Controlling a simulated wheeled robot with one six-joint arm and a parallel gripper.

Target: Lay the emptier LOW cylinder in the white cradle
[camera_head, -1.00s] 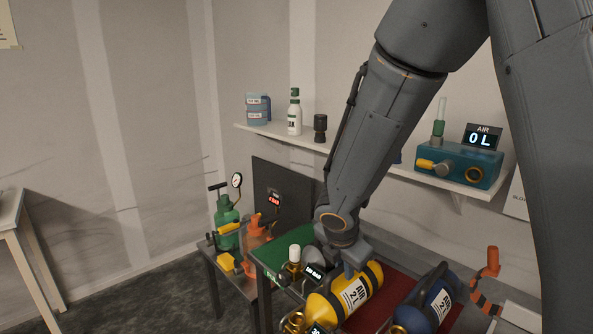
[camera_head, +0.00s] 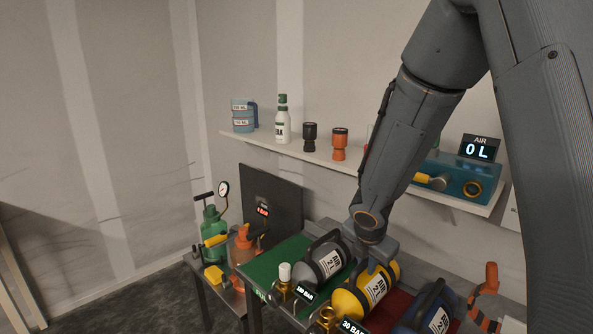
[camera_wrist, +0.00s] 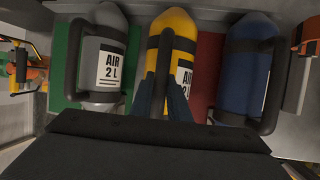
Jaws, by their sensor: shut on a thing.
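My gripper (camera_wrist: 164,92) is shut on the yellow cylinder's dark handle. A small display by the yellow cylinder's valve appears to read 30 BAR (camera_head: 354,326). The grey cylinder's display (camera_head: 305,292) is too small to read surely. I cannot make out the white cradle with certainty.
A green mat (camera_head: 272,262) lies under the grey cylinder and a red mat (camera_wrist: 207,62) shows between the yellow and blue ones. An orange-handled tool (camera_head: 489,285) stands at the right. A shelf (camera_head: 290,151) with bottles and a blue AIR 0 L box (camera_head: 455,178) runs behind.

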